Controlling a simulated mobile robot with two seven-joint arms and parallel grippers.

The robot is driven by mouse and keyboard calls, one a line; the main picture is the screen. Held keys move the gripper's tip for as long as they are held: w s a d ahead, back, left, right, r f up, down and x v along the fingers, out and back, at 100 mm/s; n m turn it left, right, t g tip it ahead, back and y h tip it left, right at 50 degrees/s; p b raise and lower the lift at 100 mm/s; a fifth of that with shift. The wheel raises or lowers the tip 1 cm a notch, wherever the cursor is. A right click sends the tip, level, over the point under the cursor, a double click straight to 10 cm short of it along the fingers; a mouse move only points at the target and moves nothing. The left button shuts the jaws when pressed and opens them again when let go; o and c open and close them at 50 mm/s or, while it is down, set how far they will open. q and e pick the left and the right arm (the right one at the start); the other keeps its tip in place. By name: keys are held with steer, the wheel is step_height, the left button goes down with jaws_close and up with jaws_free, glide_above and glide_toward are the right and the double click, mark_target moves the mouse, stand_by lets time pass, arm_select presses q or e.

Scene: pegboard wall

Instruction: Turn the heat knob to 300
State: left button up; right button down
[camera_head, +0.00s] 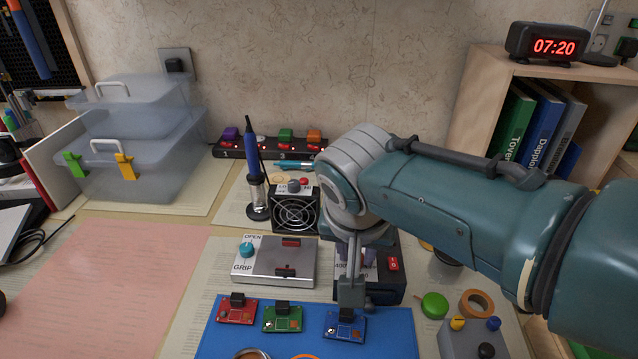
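My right arm comes in from the right, and its gripper (352,298) points down in front of a dark box (385,290) with a red switch (393,264). The gripper and wrist cover much of this box, and only bits of white lettering show beside the fingers. I cannot make out a heat knob, its pointer or a 300 mark; part of the box's face is hidden. The fingers appear close together, but whether they are shut or hold anything is unclear. My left gripper is not in view.
A grey grip fixture (285,262) with a teal knob (246,249) stands left of the box. A fan (295,212) and soldering iron (252,150) stand behind. Red (237,312), green (283,318) and blue (344,327) boards lie on a blue mat (400,340) in front.

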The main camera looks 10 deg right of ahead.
steer(key=shift+a+f+m+b, duration=0.2)
steer(key=shift+m+b, duration=0.15)
steer(key=shift+m, duration=0.15)
steer(key=m+b, duration=0.2)
steer(key=m+g+h+b, duration=0.1)
steer(key=m+b, duration=0.1)
steer(key=b, duration=0.1)
steer(key=m+g+h+b, duration=0.1)
steer(key=m+b, duration=0.1)
steer(key=b, duration=0.1)
steer(key=shift+w+f+m, duration=0.1)
steer(key=shift+w+m, duration=0.15)
steer(key=shift+m, duration=0.05)
steer(key=shift+r+m+g+b, duration=0.25)
steer(key=shift+m+g+b, duration=0.15)
steer(key=shift+m+b, duration=0.6)
steer(key=c, duration=0.7)
jaws_free()
steer(key=shift+o, duration=0.2)
steer(key=shift+r, duration=0.15)
